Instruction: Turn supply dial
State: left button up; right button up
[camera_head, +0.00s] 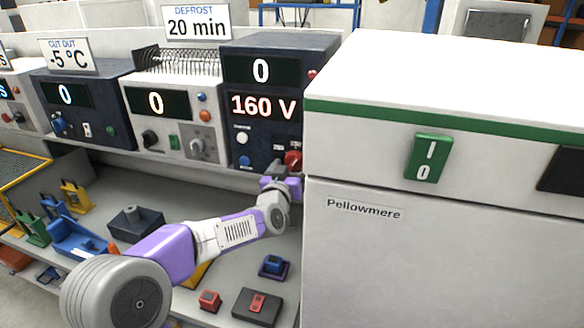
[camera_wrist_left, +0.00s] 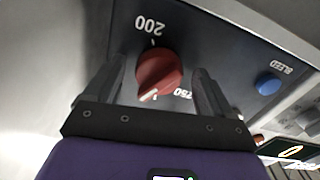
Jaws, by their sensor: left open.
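The red supply dial (camera_head: 293,160) is at the lower right of a dark unit whose red display (camera_head: 263,106) reads 160 V. In the left wrist view, the dial (camera_wrist_left: 158,72) shows large at the centre, with a white pointer line toward its lower left and an inverted 200 mark beside it. My left gripper (camera_head: 284,179) is at the dial's front. Its fingers are open, one on each side of the dial; I cannot tell whether they touch it. Another mark is partly hidden by the right-hand finger. My right gripper is in neither view.
A large white Pellowmere cabinet (camera_head: 440,260) stands close on the right of my left gripper. A blue BLEED button (camera_wrist_left: 268,84) is on the same panel. Other instrument units (camera_head: 172,105) line the shelf to the left. Several small blocks and fixtures lie on the bench below.

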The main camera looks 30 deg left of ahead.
pick_arm(q)
jog(key=c, duration=1.1)
jog(key=shift+o, duration=0.2)
jog(key=shift+a+m, duration=0.1)
jog(key=shift+m, duration=2.7)
jog(key=o, duration=1.1)
jog(key=shift+c, duration=0.2)
